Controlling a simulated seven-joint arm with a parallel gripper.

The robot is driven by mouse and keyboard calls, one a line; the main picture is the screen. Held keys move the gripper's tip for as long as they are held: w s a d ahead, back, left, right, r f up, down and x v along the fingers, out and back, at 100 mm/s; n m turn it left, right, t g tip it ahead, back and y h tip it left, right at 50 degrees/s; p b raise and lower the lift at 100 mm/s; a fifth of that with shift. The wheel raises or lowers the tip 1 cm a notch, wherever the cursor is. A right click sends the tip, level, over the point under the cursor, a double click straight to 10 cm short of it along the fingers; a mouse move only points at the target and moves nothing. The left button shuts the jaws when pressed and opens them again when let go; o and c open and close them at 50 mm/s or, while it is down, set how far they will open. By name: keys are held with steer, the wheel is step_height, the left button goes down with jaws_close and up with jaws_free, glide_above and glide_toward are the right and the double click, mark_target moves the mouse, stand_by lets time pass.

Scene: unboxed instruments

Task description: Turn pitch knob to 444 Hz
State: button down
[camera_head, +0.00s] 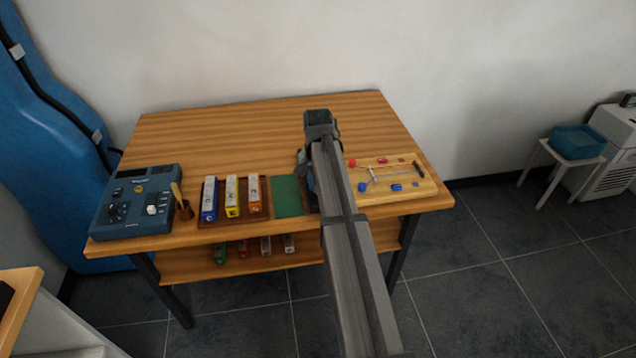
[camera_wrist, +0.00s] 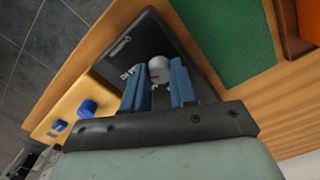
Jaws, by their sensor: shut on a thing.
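Small pale markings show on the panel left of the knob, too small to read. No 444 Hz reading is legible. In the head view my arm covers the dark panel and the knob; my gripper (camera_head: 310,185) points down at the table between the green mat and the wooden board.
A green mat (camera_head: 287,197) lies left of my gripper. A wooden board (camera_head: 405,192) with red and blue parts is close on the right. The table's back (camera_head: 230,130) is clear.

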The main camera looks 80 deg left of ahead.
stand_by(0.4)
steer(key=c, duration=0.9)
jaws_free()
step_height(320, 180, up, 14)
steer(key=shift+f, duration=0.1)
stand_by(0.3)
